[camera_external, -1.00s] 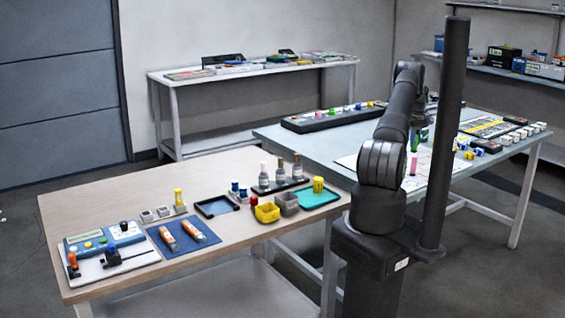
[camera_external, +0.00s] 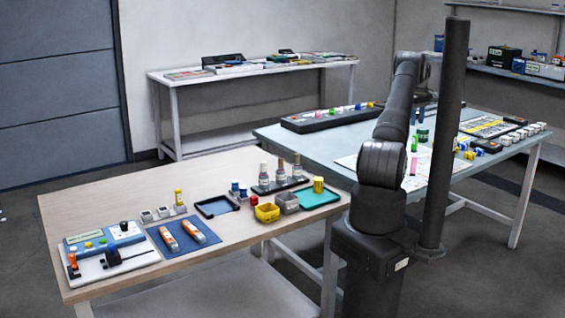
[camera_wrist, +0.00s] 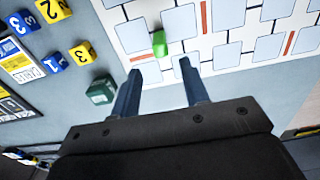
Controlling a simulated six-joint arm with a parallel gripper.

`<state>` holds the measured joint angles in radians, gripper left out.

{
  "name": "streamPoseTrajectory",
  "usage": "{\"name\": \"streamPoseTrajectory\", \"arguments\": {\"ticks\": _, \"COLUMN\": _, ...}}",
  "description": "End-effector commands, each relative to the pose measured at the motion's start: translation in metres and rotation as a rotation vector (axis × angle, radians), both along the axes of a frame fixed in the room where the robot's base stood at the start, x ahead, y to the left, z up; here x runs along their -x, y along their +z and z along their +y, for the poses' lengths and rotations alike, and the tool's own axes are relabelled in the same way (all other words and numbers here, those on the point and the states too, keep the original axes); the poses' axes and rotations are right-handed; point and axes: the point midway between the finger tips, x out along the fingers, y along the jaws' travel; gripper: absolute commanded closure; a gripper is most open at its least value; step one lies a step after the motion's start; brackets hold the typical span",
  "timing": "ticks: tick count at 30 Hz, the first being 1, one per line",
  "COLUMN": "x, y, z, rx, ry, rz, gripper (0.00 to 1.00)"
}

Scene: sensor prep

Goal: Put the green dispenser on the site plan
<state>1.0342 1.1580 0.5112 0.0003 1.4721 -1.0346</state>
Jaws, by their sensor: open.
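Two green things show, and I cannot tell for sure which is the dispenser. A dark green block with a pale label (camera_wrist: 101,91) rests on the table, off the edge of the site plan; it also shows in the external view (camera_external: 423,133). A small bright green piece (camera_wrist: 159,44) is on the site plan (camera_wrist: 243,61), a white sheet with linked pale squares; it stands upright in the external view (camera_external: 414,143). My gripper (camera_wrist: 160,70) is open and empty. In the wrist view its fingers point toward the bright green piece, with the dark green block left of the left finger.
Yellow and blue numbered blocks (camera_wrist: 84,53) and a dark-framed board (camera_wrist: 20,80) lie left in the wrist view. A pink piece (camera_external: 413,166) stands near the plan. A long dark rack (camera_external: 325,120) lies at the table's far edge. A wooden table (camera_external: 120,205) stands at left.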

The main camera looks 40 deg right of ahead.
Motion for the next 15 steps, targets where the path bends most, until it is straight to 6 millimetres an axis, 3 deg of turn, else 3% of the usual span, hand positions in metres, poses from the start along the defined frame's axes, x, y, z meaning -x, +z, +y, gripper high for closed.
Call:
{"name": "streamPoseTrajectory", "arguments": {"ticks": 6, "x": 0.000, "y": 0.023, "z": 0.000, "rx": 0.000, "ry": 0.000, "rz": 0.000, "gripper": 0.59}}
{"name": "streamPoseTrajectory", "arguments": {"ticks": 15, "x": 0.000, "y": 0.025, "z": 0.000, "rx": 0.000, "ry": 0.000, "rz": 0.000, "gripper": 0.59}}
